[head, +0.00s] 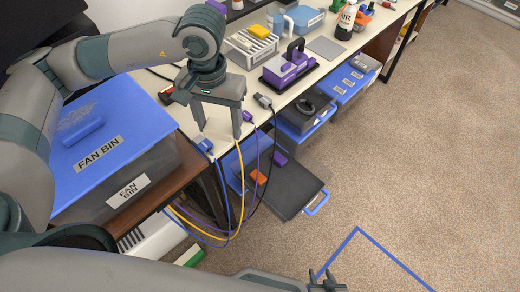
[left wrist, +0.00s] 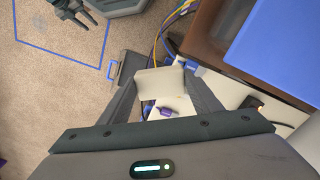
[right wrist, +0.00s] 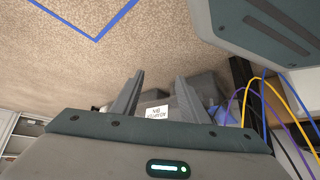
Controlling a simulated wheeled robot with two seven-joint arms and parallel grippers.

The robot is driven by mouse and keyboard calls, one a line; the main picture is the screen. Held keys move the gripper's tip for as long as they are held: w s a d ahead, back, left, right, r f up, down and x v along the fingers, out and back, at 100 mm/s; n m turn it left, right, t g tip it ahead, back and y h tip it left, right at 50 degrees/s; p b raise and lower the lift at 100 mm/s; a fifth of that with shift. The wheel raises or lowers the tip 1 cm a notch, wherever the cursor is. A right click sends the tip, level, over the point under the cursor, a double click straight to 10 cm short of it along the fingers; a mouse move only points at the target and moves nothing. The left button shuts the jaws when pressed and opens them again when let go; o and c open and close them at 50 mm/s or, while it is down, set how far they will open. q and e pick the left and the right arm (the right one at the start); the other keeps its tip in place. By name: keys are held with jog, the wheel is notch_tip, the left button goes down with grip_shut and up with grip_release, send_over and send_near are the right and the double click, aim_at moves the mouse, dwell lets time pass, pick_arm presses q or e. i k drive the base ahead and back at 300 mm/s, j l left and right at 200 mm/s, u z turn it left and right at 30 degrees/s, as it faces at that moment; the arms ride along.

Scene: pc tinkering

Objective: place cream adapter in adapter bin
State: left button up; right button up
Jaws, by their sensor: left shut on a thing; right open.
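My left gripper (head: 218,122) points down over the table edge. In the left wrist view (left wrist: 160,92) it is shut on a block-like cream adapter (left wrist: 160,86). In the head view the adapter is hard to tell from the pale table. Below and right of that gripper is an open blue-and-dark bin (head: 232,165), probably the adapter bin, with an orange piece (head: 258,177) and a purple piece (head: 279,158). My right gripper (head: 326,280) is open and empty, low over the carpet. A white label (right wrist: 157,112), hard to read, shows beyond its fingers.
Blue, yellow, purple and black cables (head: 238,200) hang off the table edge beside the bin. The blue-lidded fan bin (head: 110,150) stands at left. A purple device (head: 290,65) sits on the table (head: 262,84). The carpet (head: 420,150) at right is clear.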

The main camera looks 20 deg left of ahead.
aim_at(291, 190)
jog(key=l+u, duration=0.1)
jog(key=l, duration=0.55)
jog(key=k+l+u, duration=0.15)
jog(key=l, duration=0.55)
jog(key=i, duration=0.05)
